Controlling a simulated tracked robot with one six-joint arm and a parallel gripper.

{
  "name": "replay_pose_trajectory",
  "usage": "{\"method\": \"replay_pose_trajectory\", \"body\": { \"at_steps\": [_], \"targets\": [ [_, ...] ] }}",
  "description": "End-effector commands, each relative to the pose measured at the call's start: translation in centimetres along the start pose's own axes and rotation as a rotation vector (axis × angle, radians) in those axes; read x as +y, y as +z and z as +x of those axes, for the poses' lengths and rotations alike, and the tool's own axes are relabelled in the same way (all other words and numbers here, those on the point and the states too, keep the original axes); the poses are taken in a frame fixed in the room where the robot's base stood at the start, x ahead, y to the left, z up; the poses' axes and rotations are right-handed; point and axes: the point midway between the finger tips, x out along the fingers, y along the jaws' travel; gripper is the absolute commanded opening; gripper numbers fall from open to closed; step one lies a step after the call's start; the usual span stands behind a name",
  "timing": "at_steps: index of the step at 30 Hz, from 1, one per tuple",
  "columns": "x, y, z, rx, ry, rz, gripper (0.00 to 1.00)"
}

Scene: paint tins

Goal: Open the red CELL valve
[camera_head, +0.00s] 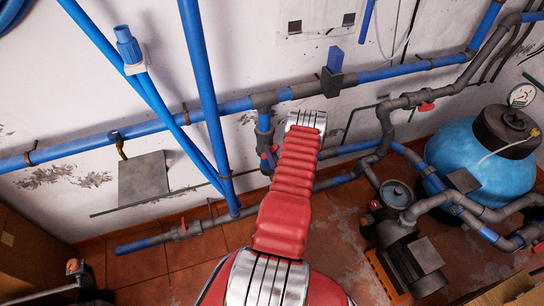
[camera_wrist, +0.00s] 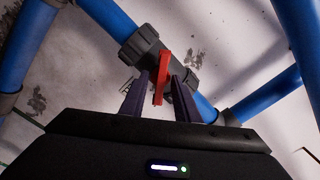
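A red valve handle (camera_wrist: 162,76) shows in the wrist view, on a grey valve body (camera_wrist: 140,46) set in a slanting blue pipe. My gripper (camera_wrist: 163,88) is open, with one dark finger on each side of the red handle and a small gap visible. I cannot tell how deep the handle sits between the fingers. In the head view my red arm reaches toward the wall and hides my gripper. A red handle (camera_head: 270,158) shows just left of my arm, on a vertical pipe. No CELL label is readable.
Blue pipes (camera_head: 204,90) cross the white wall. Other red handles show at the low pipe (camera_head: 183,226) and at the right (camera_head: 427,107). A blue tank (camera_head: 468,165) and a pump (camera_head: 408,250) stand at right. A grey box (camera_head: 146,180) is at left.

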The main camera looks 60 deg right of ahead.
Motion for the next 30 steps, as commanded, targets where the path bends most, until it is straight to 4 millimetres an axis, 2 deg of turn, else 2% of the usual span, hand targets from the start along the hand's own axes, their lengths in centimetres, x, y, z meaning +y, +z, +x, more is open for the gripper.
{"method": "replay_pose_trajectory", "body": {
  "at_steps": [10, 22, 30],
  "targets": [
    [0.0, -0.02, 0.39, 0.001, 0.0, 0.0, 0.29],
    [0.01, -0.02, 0.37, 0.0, 0.001, 0.0, 0.01],
    [0.07, -0.02, 0.36, 0.0, 0.002, -0.001, 0.0]
  ]
}}
